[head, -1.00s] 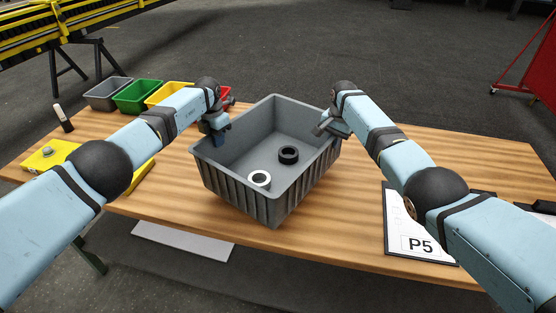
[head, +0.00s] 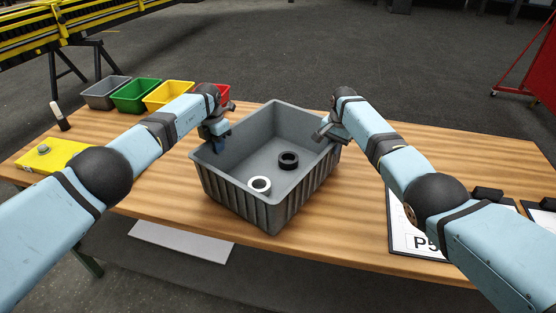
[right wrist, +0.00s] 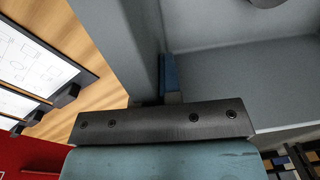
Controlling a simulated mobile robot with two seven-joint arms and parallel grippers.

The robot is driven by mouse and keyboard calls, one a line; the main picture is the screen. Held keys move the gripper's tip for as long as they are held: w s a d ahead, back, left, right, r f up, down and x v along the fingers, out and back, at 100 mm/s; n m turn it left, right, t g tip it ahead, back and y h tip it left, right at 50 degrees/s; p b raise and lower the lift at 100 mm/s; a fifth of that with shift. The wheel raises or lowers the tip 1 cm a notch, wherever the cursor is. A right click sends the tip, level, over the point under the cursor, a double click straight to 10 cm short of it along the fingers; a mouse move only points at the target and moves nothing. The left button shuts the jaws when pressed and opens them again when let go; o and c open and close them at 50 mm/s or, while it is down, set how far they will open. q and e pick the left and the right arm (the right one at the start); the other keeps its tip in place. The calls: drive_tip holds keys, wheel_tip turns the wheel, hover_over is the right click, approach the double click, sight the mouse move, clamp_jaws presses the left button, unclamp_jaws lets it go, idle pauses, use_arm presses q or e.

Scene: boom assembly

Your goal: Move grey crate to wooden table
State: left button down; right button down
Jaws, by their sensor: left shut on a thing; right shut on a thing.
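The grey crate (head: 262,206) is at the middle of the wooden table (head: 140,195), its near corner toward me. A white ring (head: 259,184) and a black ring (head: 288,160) lie on its floor. My left gripper (head: 217,138) is shut on the crate's left wall at the rim. My right gripper (head: 327,133) is shut on the crate's right wall at the rim. In the right wrist view the crate wall (right wrist: 140,50) runs up from between the fingers, partly hidden by the gripper body. Whether the crate's bottom touches the table is hard to tell.
Grey, green (head: 136,95), yellow (head: 168,95) and red bins stand along the table's back left. A yellow case (head: 50,155) lies at the left. Clipboards with sheets (head: 405,232) lie at the right. The table is clear between the crate and the clipboards.

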use_arm(q)
drive_tip(key=shift+f+b, duration=0.45)
drive_tip(key=shift+f, duration=0.2)
use_arm(e)
drive_tip(key=shift+f, duration=0.6)
use_arm(q)
drive_tip(key=c, duration=1.3)
unclamp_jaws()
drive_tip(key=shift+r, duration=0.15)
use_arm(e)
drive_tip(key=c, duration=1.3)
unclamp_jaws()
drive_tip(key=shift+r, duration=0.15)
use_arm(q)
drive_tip(key=shift+s, duration=0.1)
use_arm(e)
drive_tip(key=shift+s, duration=0.1)
use_arm(q)
drive_tip(key=shift+r, duration=0.1)
use_arm(e)
drive_tip(key=shift+r, duration=0.15)
use_arm(q)
wheel_tip(320, 180, up, 12)
drive_tip(key=shift+w+a, duration=0.2)
drive_tip(key=shift+a, duration=0.05)
use_arm(e)
wheel_tip(320, 180, up, 12)
drive_tip(key=shift+s+d, duration=0.15)
drive_tip(key=shift+d, duration=0.1)
